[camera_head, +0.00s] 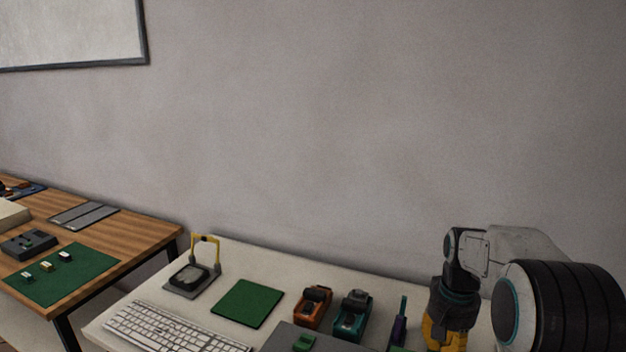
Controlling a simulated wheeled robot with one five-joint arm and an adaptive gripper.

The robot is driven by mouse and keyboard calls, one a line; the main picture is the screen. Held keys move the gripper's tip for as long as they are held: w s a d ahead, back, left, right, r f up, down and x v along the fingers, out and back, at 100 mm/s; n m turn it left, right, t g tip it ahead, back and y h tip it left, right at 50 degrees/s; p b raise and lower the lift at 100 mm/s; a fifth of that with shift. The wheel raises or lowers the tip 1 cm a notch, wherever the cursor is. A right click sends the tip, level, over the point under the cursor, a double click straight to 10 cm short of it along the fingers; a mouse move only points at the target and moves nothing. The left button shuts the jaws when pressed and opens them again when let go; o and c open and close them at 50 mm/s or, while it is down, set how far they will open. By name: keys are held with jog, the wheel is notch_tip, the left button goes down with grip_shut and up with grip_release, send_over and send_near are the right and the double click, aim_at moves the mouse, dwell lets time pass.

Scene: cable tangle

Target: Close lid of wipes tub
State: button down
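I cannot make out a wipes tub or its lid for sure in the head view. My gripper (446,336) hangs down at the lower right, over the right part of the white table (270,262). Its black and yellow body shows, but its lower end is at the bottom edge of the picture. I cannot see whether its fingers are open or shut, or whether they hold anything.
A wooden table (140,233) stands left.

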jog(key=shift+s+a+f+b, duration=0.15)
jog(key=shift+s+a+b, duration=0.2)
jog(key=shift+s, duration=0.45)
jog(key=shift+s+a+f+b, duration=0.1)
jog(key=shift+s+a+b, duration=0.2)
jog(key=shift+s, duration=0.6)
jog(key=shift+r, duration=0.3)
jog(key=shift+r+p, duration=2.8)
jog(key=shift+r, duration=0.2)
